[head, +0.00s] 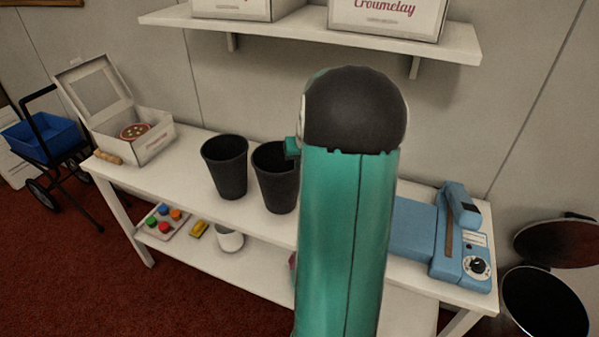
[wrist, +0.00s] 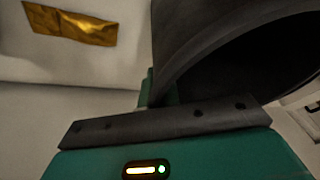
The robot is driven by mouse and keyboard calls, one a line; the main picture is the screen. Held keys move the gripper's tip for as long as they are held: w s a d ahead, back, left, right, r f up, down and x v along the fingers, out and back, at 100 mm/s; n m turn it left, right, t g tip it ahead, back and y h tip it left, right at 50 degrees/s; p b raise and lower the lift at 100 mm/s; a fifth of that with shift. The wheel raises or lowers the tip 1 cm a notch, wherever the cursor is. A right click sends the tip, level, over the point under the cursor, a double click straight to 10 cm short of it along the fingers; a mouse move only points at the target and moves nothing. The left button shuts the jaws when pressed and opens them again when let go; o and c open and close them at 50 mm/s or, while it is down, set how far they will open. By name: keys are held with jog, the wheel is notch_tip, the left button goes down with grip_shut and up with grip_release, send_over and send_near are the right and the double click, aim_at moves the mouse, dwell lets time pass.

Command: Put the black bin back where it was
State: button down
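Two black bins stand side by side at the middle of the white table in the head view, both upright: the left bin (head: 225,167) and the right bin (head: 275,182). My gripper (head: 291,148) is at the rim of the right bin, and my teal arm hides that bin's right edge. In the wrist view the bin (wrist: 195,45) is very close, its dark opening to the right. My gripper's teal fingers (wrist: 158,92) are at its wall and look closed on it. I cannot tell whether its base touches the table.
An open white cake box (head: 150,142) stands at the table's left end, a blue machine (head: 460,245) at its right. A shelf (head: 300,32) with boxes hangs above. A round open dark container (head: 545,305) is at the lower right.

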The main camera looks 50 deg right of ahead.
jog(key=shift+w+f, duration=0.15)
jog(key=shift+f, duration=1.65)
jog(key=c, duration=1.6)
grip_release()
jog(key=shift+c, duration=0.2)
